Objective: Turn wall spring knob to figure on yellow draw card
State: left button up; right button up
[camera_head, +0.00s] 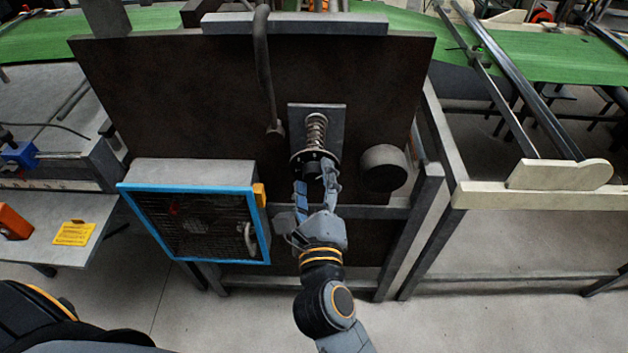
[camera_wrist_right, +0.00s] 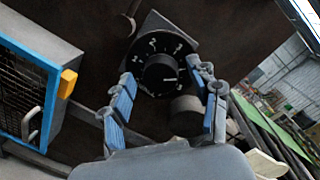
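The wall spring knob (camera_head: 313,163) sits on a grey plate on the dark upright panel, with a coil spring (camera_head: 316,131) behind it. In the right wrist view the black knob (camera_wrist_right: 160,72) has a dial with white figures around it and a white pointer mark toward the right; the figures are too small to read surely. My right gripper (camera_head: 316,187) is open, its fingers on either side of the knob; I cannot tell if they touch it. The yellow draw card (camera_head: 75,232) lies on the grey table at left; its figure is unreadable. My left gripper is not in view.
A blue-framed box with a mesh front (camera_head: 196,225) stands left of the gripper. A dark round boss (camera_head: 383,168) sticks out right of the knob. A hanging cable (camera_head: 263,70) ends above left of the knob. An orange block (camera_head: 13,222) lies beside the card.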

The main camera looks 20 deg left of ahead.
jog(key=shift+s, duration=0.1)
jog(key=v, duration=0.7)
jog(key=shift+s, duration=0.15)
dwell(0.3)
